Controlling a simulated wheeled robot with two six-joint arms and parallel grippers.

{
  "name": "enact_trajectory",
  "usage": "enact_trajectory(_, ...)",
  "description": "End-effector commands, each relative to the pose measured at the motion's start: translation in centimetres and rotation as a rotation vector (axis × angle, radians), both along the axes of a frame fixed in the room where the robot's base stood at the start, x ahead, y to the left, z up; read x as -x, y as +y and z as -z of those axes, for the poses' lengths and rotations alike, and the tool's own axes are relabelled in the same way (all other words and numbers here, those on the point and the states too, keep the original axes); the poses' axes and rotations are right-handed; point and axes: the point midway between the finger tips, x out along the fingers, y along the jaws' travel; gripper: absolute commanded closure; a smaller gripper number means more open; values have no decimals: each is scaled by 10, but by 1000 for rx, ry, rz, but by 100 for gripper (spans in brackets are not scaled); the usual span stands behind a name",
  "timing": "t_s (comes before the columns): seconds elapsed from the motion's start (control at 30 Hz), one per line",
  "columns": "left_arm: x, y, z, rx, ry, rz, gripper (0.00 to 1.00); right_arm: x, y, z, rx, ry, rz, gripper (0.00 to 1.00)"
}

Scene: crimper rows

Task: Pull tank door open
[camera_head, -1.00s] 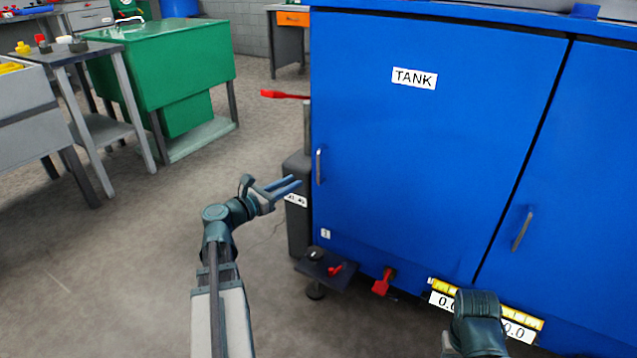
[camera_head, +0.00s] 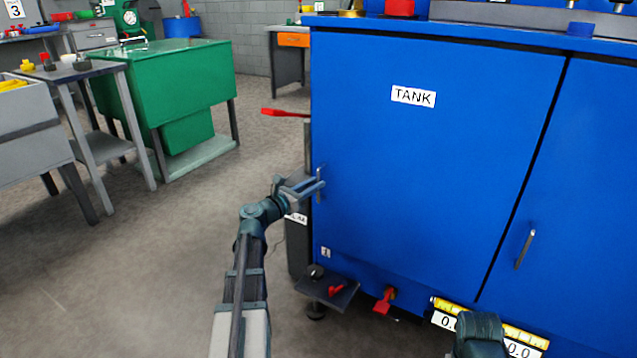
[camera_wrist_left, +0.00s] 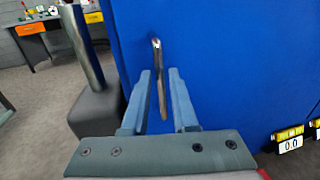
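The blue tank door (camera_head: 420,150) bears a white TANK label (camera_head: 413,96) and looks closed. Its vertical metal handle (camera_head: 319,184) is at the door's left edge. My left gripper (camera_head: 313,185) is at the handle. In the left wrist view the two blue fingers (camera_wrist_left: 161,100) are open, with the handle (camera_wrist_left: 157,75) standing between them and running up past the tips. I cannot tell if a finger touches it. Of my right arm, only a dark rounded part (camera_head: 480,335) shows at the bottom of the head view; its fingers are not visible.
A second blue door with its own handle (camera_head: 525,249) is on the right. A small dark step (camera_head: 327,289) and a red valve lever (camera_head: 383,301) sit low in front. A red lever (camera_head: 285,113) sticks out left of the cabinet. A green bench (camera_head: 180,85) stands back left; the floor between is clear.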

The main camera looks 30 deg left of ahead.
Motion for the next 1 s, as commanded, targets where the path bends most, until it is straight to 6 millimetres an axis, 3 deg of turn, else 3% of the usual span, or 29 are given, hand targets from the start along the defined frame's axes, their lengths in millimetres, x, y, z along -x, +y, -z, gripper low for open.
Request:
enact_trajectory(0.2, -20, -3, 0, 0, 0, 0, 73, 0, 0, 0, 0, 0, 0, 50)
enact_trajectory(0.57, -22, -5, 0, 0, 0, 0, 73, 0, 0, 0, 0, 0, 0, 50)
enact_trajectory(0.73, -22, -4, 0, 0, 0, 0, 100, 0, 0, 0, 0, 0, 0, 50)
enact_trajectory(1.0, -22, -4, 0, 0, 0, 0, 100, 0, 0, 0, 0, 0, 0, 50)
